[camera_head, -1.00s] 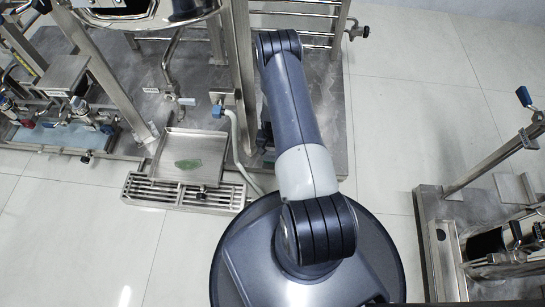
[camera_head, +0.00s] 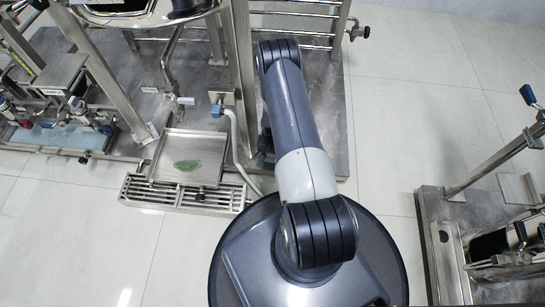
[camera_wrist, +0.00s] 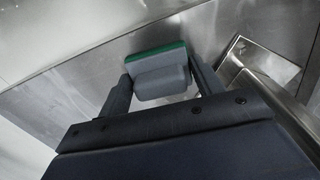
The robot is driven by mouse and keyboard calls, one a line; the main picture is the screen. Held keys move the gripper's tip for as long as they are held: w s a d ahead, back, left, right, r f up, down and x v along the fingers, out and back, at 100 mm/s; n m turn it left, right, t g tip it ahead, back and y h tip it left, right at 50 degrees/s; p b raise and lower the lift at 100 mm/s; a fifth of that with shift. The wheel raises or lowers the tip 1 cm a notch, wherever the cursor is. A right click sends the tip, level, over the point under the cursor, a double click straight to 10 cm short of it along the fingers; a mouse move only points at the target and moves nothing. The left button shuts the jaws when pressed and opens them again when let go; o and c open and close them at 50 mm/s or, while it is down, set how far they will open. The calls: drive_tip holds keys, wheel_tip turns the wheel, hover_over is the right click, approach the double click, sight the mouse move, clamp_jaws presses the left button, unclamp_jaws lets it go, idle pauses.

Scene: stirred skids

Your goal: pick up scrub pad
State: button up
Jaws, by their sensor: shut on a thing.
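The scrub pad (camera_wrist: 160,77) is a grey block with a thin green layer along its far edge. It shows in the wrist view between the two fingers of my gripper (camera_wrist: 163,84), which is shut on it. A brushed metal surface fills the view beyond the pad; I cannot tell whether the pad touches it.
Metal frames and pipes crowd the left. Another skid (camera_head: 447,262) stands at right. Pale floor (camera_head: 405,90) between them is clear.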

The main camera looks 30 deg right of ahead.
drive_tip(key=shift+r, duration=0.1)
wheel_tip(320, 180, up, 10)
drive_tip(key=p, duration=0.4)
drive_tip(key=shift+c, duration=0.2)
